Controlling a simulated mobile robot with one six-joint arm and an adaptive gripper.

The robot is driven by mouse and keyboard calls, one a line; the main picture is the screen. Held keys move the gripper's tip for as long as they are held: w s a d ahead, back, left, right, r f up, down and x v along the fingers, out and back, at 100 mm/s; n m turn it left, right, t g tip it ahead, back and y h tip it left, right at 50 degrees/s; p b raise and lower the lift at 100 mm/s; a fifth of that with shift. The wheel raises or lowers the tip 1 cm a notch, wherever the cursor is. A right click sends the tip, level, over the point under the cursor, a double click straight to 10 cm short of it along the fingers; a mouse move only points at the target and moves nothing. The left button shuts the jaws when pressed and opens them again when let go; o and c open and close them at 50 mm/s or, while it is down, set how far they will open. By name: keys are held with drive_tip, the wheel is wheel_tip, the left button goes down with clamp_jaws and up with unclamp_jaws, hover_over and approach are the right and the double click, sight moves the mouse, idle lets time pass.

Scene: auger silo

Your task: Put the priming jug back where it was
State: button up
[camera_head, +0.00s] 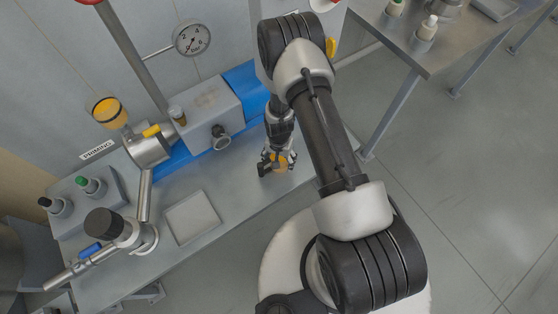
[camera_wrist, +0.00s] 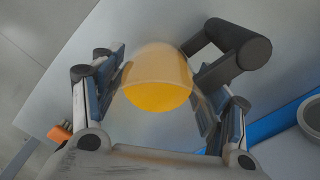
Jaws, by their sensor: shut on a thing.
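The priming jug (camera_wrist: 158,90) is a translucent cup with orange contents and a thick black handle (camera_wrist: 232,45). My gripper (camera_head: 277,158) is shut on the jug, with a finger on each side of its wall in the wrist view. In the head view the jug (camera_head: 281,165) is small and partly hidden by the fingers, at the right part of the grey bench (camera_head: 240,187). Its handle points left there. I cannot tell whether its base touches the bench top.
A funnel cup with orange liquid (camera_head: 107,113) stands at the left by the PRIMING label (camera_head: 97,150). A square grey tray (camera_head: 192,217) lies on the bench, left of the jug. A grey box with a knob (camera_head: 210,115) stands behind. A second table (camera_head: 430,45) is at the right.

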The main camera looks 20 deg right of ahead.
drive_tip(key=o, duration=1.6)
drive_tip(key=shift+f, duration=0.15)
